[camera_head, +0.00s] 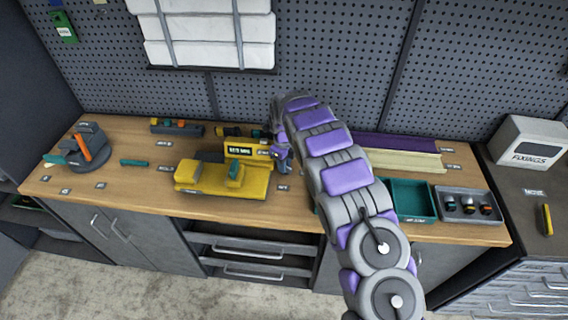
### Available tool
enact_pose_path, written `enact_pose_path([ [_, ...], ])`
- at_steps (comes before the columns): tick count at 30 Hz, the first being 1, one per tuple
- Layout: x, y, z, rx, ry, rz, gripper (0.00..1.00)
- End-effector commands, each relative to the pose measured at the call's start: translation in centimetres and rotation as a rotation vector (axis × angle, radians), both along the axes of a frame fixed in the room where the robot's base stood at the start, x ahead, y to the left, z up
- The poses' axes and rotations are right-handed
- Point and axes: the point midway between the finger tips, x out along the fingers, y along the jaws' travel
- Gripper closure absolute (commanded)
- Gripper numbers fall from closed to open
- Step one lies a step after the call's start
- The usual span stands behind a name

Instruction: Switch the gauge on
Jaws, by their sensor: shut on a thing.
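A yellow device (222,183) with a teal part on top and a dark, small label on its raised back right block stands on the middle of the workbench. It looks like the gauge, but its label is too small to read surely. My gripper (281,153) is at the right end of that raised block, touching or very near it. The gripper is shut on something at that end. My purple and grey arm and the gripper hide what is between the fingers, and no switch shows clearly.
A round grey tool stand (88,148) is at the bench's left. A teal bin (412,212) and a grey tray (468,192) with several small items are at the right. A FIXINGS box (528,143) stands on the right cabinet. The bench front left of the device is mostly clear.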

Motion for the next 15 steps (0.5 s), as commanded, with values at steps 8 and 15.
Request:
enact_pose_path([
  [8,-0.11,0.07,0.13,-0.001,0.003,0.133,1.00],
  [15,-0.13,-0.02,0.09,-0.001,0.002,0.298,1.00],
])
